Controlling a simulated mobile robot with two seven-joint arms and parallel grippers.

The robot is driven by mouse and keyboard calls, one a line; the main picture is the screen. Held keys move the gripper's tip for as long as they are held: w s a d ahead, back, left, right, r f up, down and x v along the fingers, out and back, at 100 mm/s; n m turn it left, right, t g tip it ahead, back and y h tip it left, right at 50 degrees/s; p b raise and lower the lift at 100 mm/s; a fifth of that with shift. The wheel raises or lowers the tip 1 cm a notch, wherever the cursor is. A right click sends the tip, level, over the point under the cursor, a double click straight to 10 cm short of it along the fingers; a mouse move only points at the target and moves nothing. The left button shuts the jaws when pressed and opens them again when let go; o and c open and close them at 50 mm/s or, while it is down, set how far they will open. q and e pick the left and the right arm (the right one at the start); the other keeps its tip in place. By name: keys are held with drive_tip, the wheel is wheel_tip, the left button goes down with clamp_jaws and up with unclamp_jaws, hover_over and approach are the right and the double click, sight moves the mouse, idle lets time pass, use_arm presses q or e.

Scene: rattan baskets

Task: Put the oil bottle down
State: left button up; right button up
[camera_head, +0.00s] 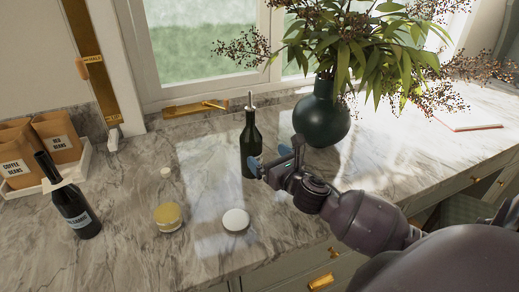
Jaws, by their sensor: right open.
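The oil bottle (250,145) is a dark green bottle with a thin metal pour spout. It stands upright on the marble counter (130,190) near the middle of the view. My right gripper (272,162) is open at the bottle's right side, with one finger in front of its lower part and one to its right. The gripper hides part of the bottle, and I cannot tell whether it touches the glass. My left gripper is out of view.
A dark labelled bottle (75,208) stands at left, before a white tray (75,168) with paper bags. A yellow jar (168,216) and a white round object (236,220) sit in front. A dark vase (321,115) with a plant stands behind my gripper.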

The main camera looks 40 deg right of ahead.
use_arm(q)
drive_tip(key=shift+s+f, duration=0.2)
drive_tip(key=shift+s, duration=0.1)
use_arm(e)
drive_tip(key=s, duration=0.3)
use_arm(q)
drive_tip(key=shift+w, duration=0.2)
